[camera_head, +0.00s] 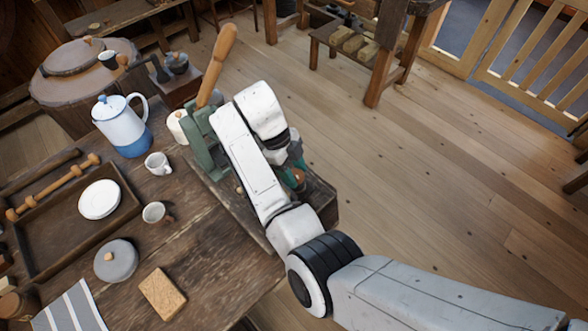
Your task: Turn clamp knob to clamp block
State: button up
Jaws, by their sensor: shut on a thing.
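A green metal clamp frame (204,140) stands at the table's right end, with a long wooden handle (218,62) rising from it. My arm crosses in front of it and hides much of the fixture. My gripper (297,168) is at the right side of the fixture, over a dark wooden base. It is shut on a small orange-brown knob (299,176), which shows just at the fingertips. The block is hidden behind my arm, so I cannot tell how it sits in the clamp.
The table holds a blue-white pot (122,128), two cups (157,164), a tray (72,240) with a white plate, a grey lid (116,262), a cork block (163,294) and a striped cloth (72,310). Open wooden floor (430,160) lies to the right.

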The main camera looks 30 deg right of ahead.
jog(key=o, duration=0.8)
jog(key=shift+c, duration=0.2)
jog(key=p+v, duration=0.3)
jog(key=v, duration=0.8)
jog(key=shift+p, duration=0.35)
jog(key=shift+f, duration=0.1)
